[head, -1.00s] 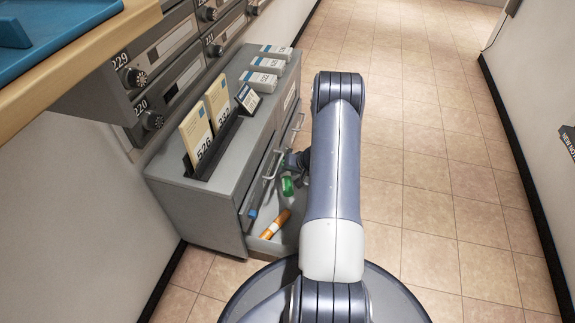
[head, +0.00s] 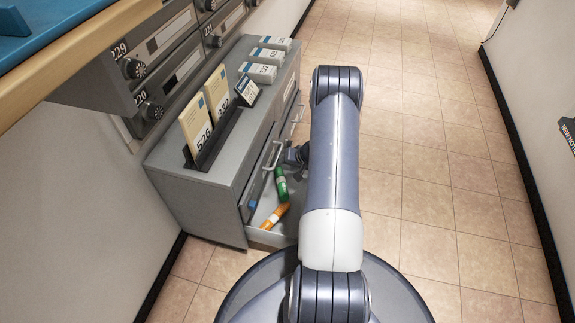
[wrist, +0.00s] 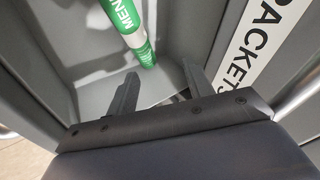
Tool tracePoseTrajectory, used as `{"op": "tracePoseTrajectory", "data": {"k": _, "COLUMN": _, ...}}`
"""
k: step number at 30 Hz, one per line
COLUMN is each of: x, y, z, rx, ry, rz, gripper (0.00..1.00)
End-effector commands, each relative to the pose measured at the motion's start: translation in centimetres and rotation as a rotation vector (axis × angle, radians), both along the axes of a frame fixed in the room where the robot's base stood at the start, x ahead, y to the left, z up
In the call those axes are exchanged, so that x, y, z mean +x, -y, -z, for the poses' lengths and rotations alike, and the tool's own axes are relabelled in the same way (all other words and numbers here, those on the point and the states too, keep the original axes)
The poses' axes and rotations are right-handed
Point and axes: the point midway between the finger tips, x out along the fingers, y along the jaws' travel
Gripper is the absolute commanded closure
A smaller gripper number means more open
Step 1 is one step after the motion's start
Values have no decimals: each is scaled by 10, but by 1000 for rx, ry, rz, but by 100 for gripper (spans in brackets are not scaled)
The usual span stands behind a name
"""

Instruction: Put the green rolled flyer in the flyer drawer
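The green rolled flyer (head: 281,185) lies in the open drawer (head: 262,231) of the grey cabinet, above an orange roll. In the wrist view the flyer (wrist: 128,28) shows as a green and white tube with lettering, its near end just beyond my fingertips. My gripper (wrist: 160,82) has its two dark fingers spread with nothing between them. In the head view my gripper (head: 296,155) is by the drawer's upper end, partly hidden behind my arm.
An orange roll (head: 275,216) and a blue item (head: 252,206) are in the same drawer. A white label reading PACKETS (wrist: 262,45) is close to my right finger. Cards in a holder (head: 215,140) and small boxes (head: 268,60) stand on the cabinet top. The floor at right is clear.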

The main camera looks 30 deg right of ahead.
Motion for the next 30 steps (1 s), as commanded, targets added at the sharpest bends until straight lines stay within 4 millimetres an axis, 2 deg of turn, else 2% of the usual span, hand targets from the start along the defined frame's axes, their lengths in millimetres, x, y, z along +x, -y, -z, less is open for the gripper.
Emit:
{"op": "tracePoseTrajectory", "data": {"k": 7, "x": 0, "y": 0, "z": -1, "rx": 0, "ry": 0, "rz": 0, "gripper": 49}}
{"op": "tracePoseTrajectory", "data": {"k": 11, "x": 1, "y": 0, "z": -8, "rx": -2, "ry": 2, "rz": -1, "gripper": 49}}
{"op": "tracePoseTrajectory", "data": {"k": 13, "x": 0, "y": 1, "z": -17, "rx": -1, "ry": 2, "rz": 1, "gripper": 49}}
{"op": "tracePoseTrajectory", "data": {"k": 24, "x": -46, "y": 22, "z": -85, "rx": -1, "ry": 1, "rz": 3, "gripper": 49}}
{"op": "tracePoseTrajectory", "data": {"k": 30, "x": -61, "y": 29, "z": -104, "rx": -1, "ry": 1, "rz": 2, "gripper": 49}}
